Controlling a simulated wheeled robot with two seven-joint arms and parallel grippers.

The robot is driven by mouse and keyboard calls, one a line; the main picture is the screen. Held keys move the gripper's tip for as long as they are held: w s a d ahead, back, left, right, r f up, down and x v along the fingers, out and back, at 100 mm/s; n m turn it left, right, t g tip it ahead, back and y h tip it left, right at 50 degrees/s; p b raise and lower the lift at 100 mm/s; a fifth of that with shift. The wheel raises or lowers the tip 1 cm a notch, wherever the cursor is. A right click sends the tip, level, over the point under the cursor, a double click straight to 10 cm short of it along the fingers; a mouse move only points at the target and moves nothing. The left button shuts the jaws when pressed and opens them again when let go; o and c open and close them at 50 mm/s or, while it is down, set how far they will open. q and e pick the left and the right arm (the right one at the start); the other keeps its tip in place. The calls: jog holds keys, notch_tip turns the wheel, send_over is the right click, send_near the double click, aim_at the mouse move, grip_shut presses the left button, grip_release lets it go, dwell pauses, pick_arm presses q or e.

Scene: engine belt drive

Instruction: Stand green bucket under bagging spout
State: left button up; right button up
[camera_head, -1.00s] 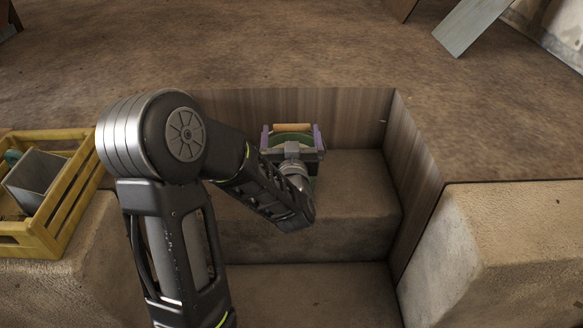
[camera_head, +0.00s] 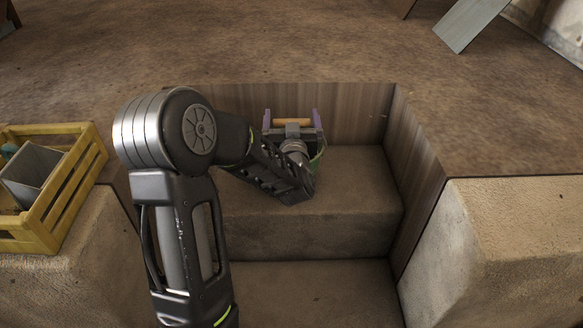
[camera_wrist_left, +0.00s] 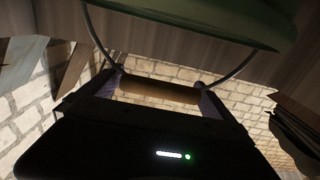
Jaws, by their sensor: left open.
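The green bucket (camera_head: 319,160) stands in the recess against its wooden back wall, mostly hidden behind my left wrist. In the left wrist view, its dark green side (camera_wrist_left: 210,18) fills the top, with a thin wire handle hanging from it. The handle's wooden grip (camera_wrist_left: 157,91) lies crosswise between the two purple-edged fingers of my left gripper (camera_head: 292,115). The jaws are open, and I cannot tell whether they touch the grip. My right gripper is not in view. I cannot make out a bagging spout.
A yellow slatted crate (camera_head: 75,202) holding a grey container (camera_head: 32,176) stands at the left. Wooden walls (camera_head: 412,165) bound the recess, with a stone step (camera_head: 355,195) inside. A grey panel (camera_head: 470,22) leans at the upper right.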

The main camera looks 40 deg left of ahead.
pick_arm(q)
jog(key=shift+x, duration=0.95)
jog(key=shift+r, duration=0.1)
jog(key=c, duration=1.9)
jog(key=shift+r, duration=0.1)
notch_tip(320, 180, up, 10)
jog(key=p, duration=0.3)
